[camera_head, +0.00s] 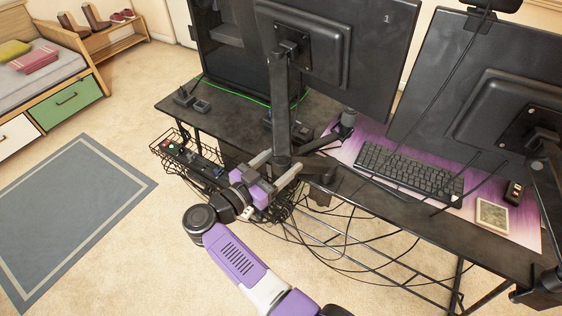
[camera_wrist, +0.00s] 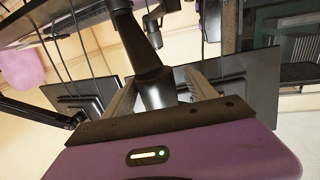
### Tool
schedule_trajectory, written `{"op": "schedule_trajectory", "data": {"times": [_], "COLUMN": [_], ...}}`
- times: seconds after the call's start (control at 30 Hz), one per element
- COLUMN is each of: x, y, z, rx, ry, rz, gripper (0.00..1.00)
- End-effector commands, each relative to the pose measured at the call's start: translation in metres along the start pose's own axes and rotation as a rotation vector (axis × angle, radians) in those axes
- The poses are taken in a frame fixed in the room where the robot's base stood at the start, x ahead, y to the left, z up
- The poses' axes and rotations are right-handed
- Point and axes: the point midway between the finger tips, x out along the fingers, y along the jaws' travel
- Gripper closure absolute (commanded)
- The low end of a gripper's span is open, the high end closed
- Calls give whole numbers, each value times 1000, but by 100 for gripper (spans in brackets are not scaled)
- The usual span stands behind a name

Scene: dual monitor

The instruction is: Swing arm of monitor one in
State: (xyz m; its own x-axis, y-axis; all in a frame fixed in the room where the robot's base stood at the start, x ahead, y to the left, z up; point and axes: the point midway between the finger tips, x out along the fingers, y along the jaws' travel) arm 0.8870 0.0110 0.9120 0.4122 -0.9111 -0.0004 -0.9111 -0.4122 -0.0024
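Monitor one (camera_head: 350,55), a black screen seen from behind with a "1" on its back, is at the top middle of the head view. Its black arm (camera_head: 281,105) has an upright post, with a lower link (camera_head: 318,166) running right at desk level. My purple gripper (camera_head: 274,166) is at the foot of the post, its two pale fingers spread. In the wrist view, the dark arm (camera_wrist: 150,82) passes between the fingers of my gripper (camera_wrist: 160,90), with gaps visible beside it. Contact is not clear. The arm's clamp is partly hidden.
A second monitor (camera_head: 470,100) hangs on its own arm at right. The black desk (camera_head: 235,110) holds a keyboard (camera_head: 410,172) on a purple mat (camera_head: 350,150). Loose cables (camera_head: 345,235) hang below the desk edge near my arm. Open carpet (camera_head: 130,225) lies left.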

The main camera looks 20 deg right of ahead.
Motion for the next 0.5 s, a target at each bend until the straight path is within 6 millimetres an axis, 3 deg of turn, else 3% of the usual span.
{"op": "schedule_trajectory", "data": {"times": [0.3, 0.5], "x": [-4, -31], "y": [0, 0], "z": [1, 2], "rx": [-2, -1], "ry": [0, 0], "rz": [-1, -4], "gripper": [35, 35]}}
